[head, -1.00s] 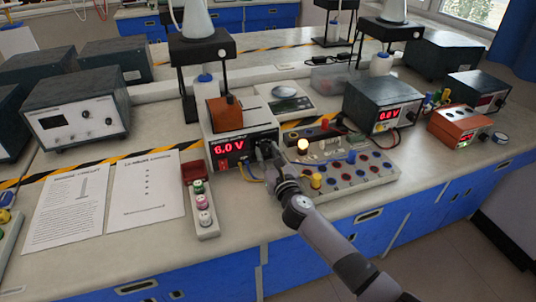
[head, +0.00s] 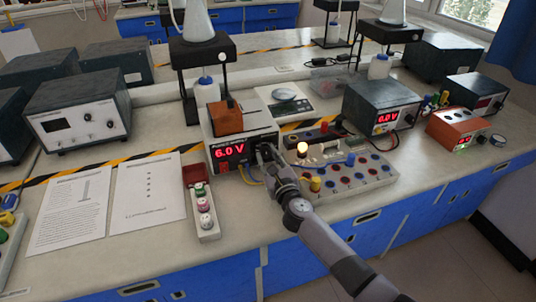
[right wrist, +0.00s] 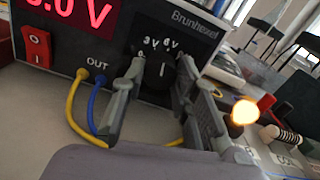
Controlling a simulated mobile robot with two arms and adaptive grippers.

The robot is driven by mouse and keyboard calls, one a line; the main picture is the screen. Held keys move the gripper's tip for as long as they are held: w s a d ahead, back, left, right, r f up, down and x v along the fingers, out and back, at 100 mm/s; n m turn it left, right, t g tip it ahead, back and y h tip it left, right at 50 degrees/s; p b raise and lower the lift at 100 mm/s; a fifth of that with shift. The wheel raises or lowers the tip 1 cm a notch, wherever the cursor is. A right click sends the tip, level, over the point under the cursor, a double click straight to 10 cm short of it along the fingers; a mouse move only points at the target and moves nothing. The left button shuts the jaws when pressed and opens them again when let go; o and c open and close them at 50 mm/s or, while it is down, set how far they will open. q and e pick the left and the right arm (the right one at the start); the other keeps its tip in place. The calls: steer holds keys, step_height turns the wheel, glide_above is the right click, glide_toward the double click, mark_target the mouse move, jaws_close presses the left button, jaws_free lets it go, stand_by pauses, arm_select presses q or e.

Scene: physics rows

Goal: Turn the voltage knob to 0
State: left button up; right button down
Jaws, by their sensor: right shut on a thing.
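The power supply (head: 228,133) stands on the bench with its red display (head: 230,152) reading 6.0 V in the head view. The black voltage knob (right wrist: 158,80) is at the right of its front panel, with 3V and 6V marks above it in the right wrist view. Its white pointer line stands about upright. My right gripper (right wrist: 163,88) has one finger on each side of the knob and is shut on it; the head view also shows this gripper (head: 266,157) at the panel. My left gripper is not in view.
A lit bulb (head: 302,148) glows on the circuit board (head: 350,178) right of my gripper. Yellow and blue wires (right wrist: 92,105) leave the OUT sockets beside the left finger. A red switch (right wrist: 35,46) is farther left.

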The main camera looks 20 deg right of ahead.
steer(key=n+p, duration=0.1)
steer(key=n, duration=0.1)
steer(key=shift+r+n+p, duration=0.1)
steer(key=shift+n+p, duration=0.25)
steer(key=shift+n, duration=0.05)
steer(key=n+p, duration=0.1)
steer(key=n, duration=0.2)
steer(key=shift+n+p, duration=0.3)
steer(key=n+p, duration=0.1)
steer(key=n, duration=0.2)
steer(key=shift+n, duration=0.3)
steer(key=shift+n+p, duration=0.45)
steer(key=shift+n, duration=1.35)
steer(key=c, duration=1.2)
jaws_free()
steer(key=shift+c, duration=0.2)
